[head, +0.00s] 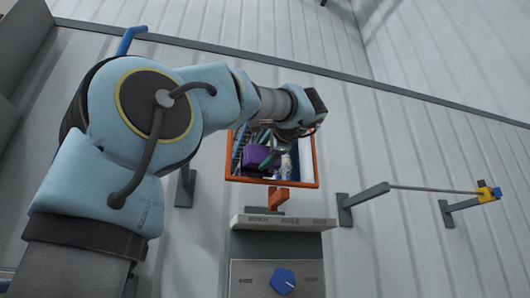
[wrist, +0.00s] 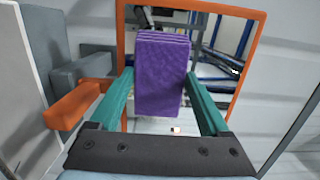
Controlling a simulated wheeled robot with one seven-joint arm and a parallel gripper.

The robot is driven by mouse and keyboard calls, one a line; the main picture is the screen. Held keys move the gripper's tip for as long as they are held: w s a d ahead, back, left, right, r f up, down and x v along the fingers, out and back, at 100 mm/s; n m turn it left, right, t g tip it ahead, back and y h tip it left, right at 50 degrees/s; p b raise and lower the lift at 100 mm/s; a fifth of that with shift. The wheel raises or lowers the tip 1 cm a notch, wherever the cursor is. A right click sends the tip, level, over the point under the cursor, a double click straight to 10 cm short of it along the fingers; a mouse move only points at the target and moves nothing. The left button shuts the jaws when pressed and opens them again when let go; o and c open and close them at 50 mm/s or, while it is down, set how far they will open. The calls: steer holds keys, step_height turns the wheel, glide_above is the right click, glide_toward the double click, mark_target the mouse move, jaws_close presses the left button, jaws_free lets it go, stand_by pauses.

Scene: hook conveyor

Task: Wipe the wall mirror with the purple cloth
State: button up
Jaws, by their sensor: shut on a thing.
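The wall mirror has an orange frame (head: 316,160) and hangs on the pale panelled wall; it also shows in the wrist view (wrist: 246,70). The purple cloth (wrist: 161,75) is folded in layers and held between the two green fingers of my gripper (wrist: 160,92). In the head view the cloth (head: 258,158) appears in front of the mirror glass, which reflects blue and grey structures. I cannot tell whether the cloth touches the glass.
A grey ledge (head: 283,222) sits below the mirror, above a panel with a blue knob (head: 283,281). To the right, grey brackets (head: 362,202) stick out with a thin rod and a yellow and blue end piece (head: 488,193). A blue hook (head: 130,40) is at upper left.

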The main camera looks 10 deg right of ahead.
mark_target(275, 167)
steer(key=shift+p+x, duration=0.35)
steer(key=shift+x, duration=0.65)
stand_by(0.3)
steer(key=shift+d, duration=0.2)
steer(key=shift+w+d+p, duration=0.2)
steer(key=shift+d+p, duration=0.1)
steer(key=shift+d, duration=1.4)
steer(key=shift+w+d, duration=0.15)
steer(key=shift+d, duration=1)
steer(key=shift+w+d, duration=0.15)
steer(key=shift+d, duration=0.95)
steer(key=shift+w+d, duration=0.2)
steer(key=shift+d, duration=0.95)
